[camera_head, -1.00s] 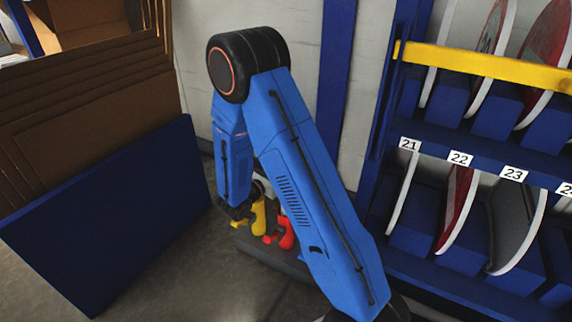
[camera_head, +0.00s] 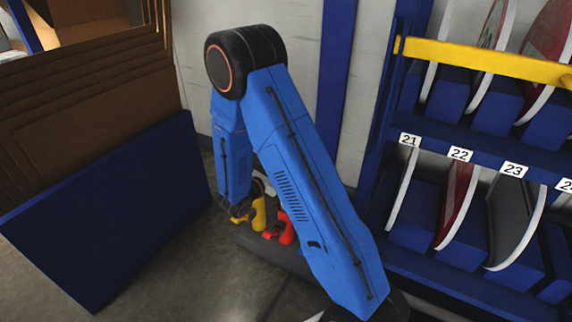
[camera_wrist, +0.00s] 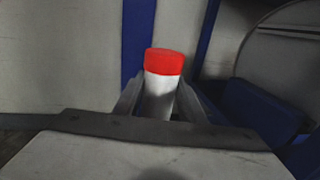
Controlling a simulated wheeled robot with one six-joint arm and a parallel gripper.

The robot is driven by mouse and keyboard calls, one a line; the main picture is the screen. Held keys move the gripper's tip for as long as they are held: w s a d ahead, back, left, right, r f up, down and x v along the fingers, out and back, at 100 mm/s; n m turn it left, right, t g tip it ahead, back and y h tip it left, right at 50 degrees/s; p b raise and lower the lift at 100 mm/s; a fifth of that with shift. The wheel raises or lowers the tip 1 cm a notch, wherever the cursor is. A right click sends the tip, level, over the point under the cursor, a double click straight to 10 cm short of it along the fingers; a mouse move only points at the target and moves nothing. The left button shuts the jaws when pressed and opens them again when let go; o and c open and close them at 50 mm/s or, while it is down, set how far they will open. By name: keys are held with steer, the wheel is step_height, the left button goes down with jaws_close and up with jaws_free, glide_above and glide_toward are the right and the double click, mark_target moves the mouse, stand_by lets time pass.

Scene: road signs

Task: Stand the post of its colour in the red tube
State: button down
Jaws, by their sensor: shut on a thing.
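A white post with a red top (camera_wrist: 164,62) stands between the fingers of my gripper (camera_wrist: 160,100) in the wrist view. The gripper is shut on it. In the head view my gripper (camera_head: 242,212) hangs low at the end of the blue arm, beside the yellow tube (camera_head: 259,213). The red tube (camera_head: 286,228) is just right of the yellow one, partly hidden by my arm. Both sit on a dark base (camera_head: 262,252). The held post cannot be made out in the head view, and its lower end is hidden in the wrist view.
A blue rack (camera_head: 425,262) with numbered slots and round signs stands on the right, with a yellow bar (camera_head: 490,66) across it. A blue bin (camera_head: 110,215) with brown boards (camera_head: 90,110) stands on the left. Grey floor (camera_head: 190,275) is clear in front.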

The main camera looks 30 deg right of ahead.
steer(key=shift+f, duration=0.45)
steer(key=c, duration=1.1)
jaws_free()
steer(key=shift+a, duration=0.1)
steer(key=v, duration=1.7)
steer(key=shift+s+a, duration=0.1)
steer(key=shift+f, duration=0.1)
